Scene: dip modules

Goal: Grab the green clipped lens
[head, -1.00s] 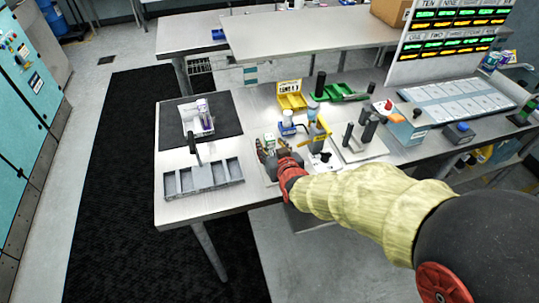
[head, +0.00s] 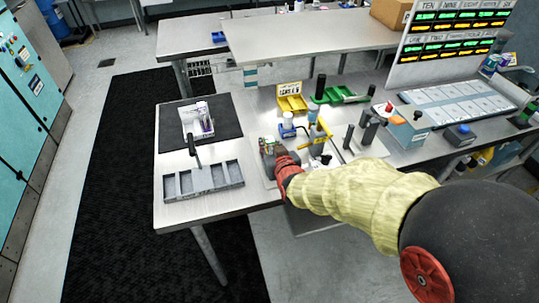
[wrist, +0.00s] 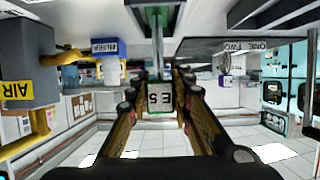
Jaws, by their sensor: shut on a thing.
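In the wrist view the block (wrist: 159,97) sits between the two fingertips (wrist: 159,108) and has a white face, a green border and dark characters. A green upright part (wrist: 157,35) shows just above it. I take this to be the green clipped lens, but no lens surface can be made out. In the head view my fingers cover most of it.
A yellow bin (head: 291,103) is farther back.

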